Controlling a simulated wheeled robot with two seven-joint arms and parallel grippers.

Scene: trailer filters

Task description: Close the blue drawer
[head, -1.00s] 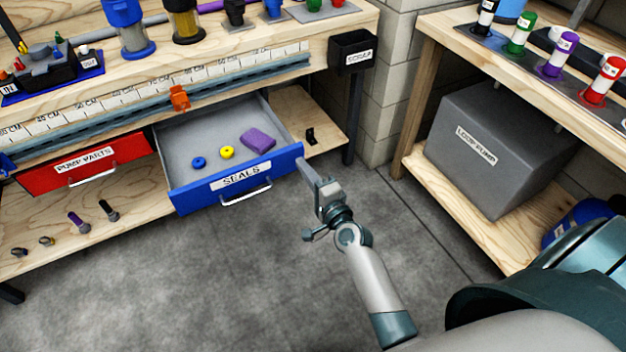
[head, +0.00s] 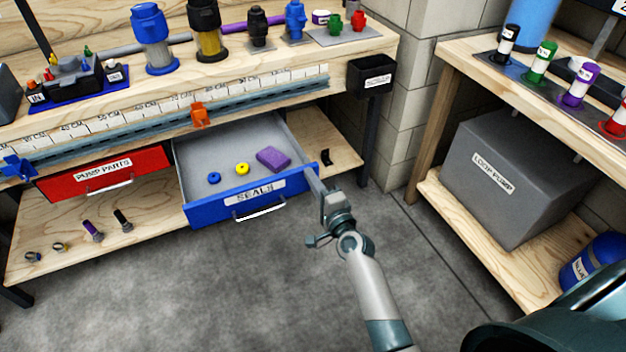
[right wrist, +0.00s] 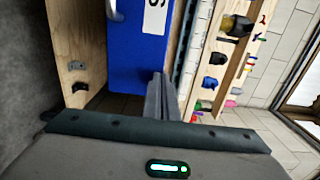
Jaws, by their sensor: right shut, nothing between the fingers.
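The blue drawer (head: 290,188), labelled SEALS, stands pulled out from under the workbench in the head view. My left gripper is not in view.
The red PUMP PARTS drawer (head: 105,172) sits left of the blue one. A lower shelf (head: 60,222) holds several small parts. The floor (head: 220,290) in front is clear.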

